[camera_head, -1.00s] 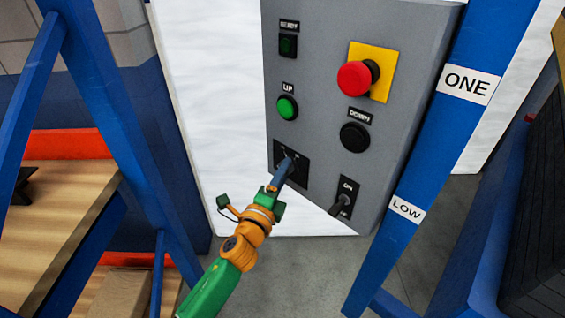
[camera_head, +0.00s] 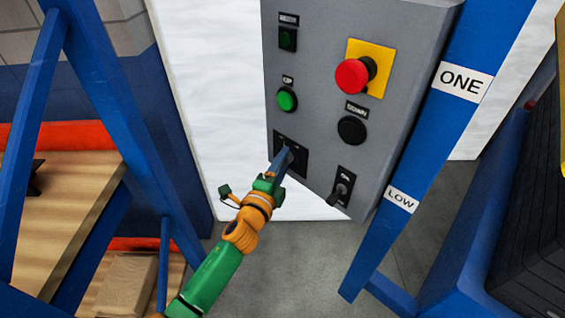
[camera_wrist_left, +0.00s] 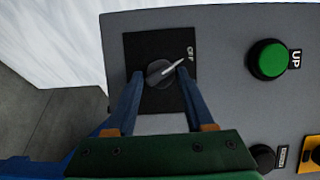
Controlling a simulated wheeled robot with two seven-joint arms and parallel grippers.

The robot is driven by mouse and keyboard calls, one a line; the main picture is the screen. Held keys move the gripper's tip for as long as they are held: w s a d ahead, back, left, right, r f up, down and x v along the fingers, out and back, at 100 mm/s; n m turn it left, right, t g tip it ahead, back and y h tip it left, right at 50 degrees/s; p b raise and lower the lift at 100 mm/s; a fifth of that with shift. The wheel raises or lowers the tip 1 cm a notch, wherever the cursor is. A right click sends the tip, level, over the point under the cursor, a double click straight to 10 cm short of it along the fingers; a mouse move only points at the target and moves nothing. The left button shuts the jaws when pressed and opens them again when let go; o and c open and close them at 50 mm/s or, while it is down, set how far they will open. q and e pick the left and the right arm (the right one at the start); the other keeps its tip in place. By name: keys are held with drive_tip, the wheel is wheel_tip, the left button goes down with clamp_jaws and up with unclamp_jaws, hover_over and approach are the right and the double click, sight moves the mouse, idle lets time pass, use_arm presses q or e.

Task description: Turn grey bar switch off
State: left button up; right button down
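The grey bar switch (camera_wrist_left: 163,73) is a round dark knob with a pale grey bar on a black square plate. The bar tilts toward the "OFF" label in the left wrist view. In the head view the black plate (camera_head: 299,163) sits at the panel's lower left, and the knob is hidden behind my fingers. My left gripper (camera_wrist_left: 160,77) is open, its two blue fingers on either side of the knob with gaps visible. It also shows in the head view (camera_head: 284,157), reaching up from below. My right gripper is not in view.
The grey panel (camera_head: 325,80) also carries a red emergency button (camera_head: 353,76), a green UP button (camera_head: 286,99), a black DOWN button (camera_head: 352,130) and a toggle lever (camera_head: 340,192) close to the right. Blue posts (camera_head: 425,130) stand at both sides; a wooden shelf (camera_head: 60,200) is at left.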

use_arm(q)
drive_tip(key=shift+o, duration=1)
drive_tip(key=v, duration=0.7)
drive_tip(key=shift+p, duration=0.45)
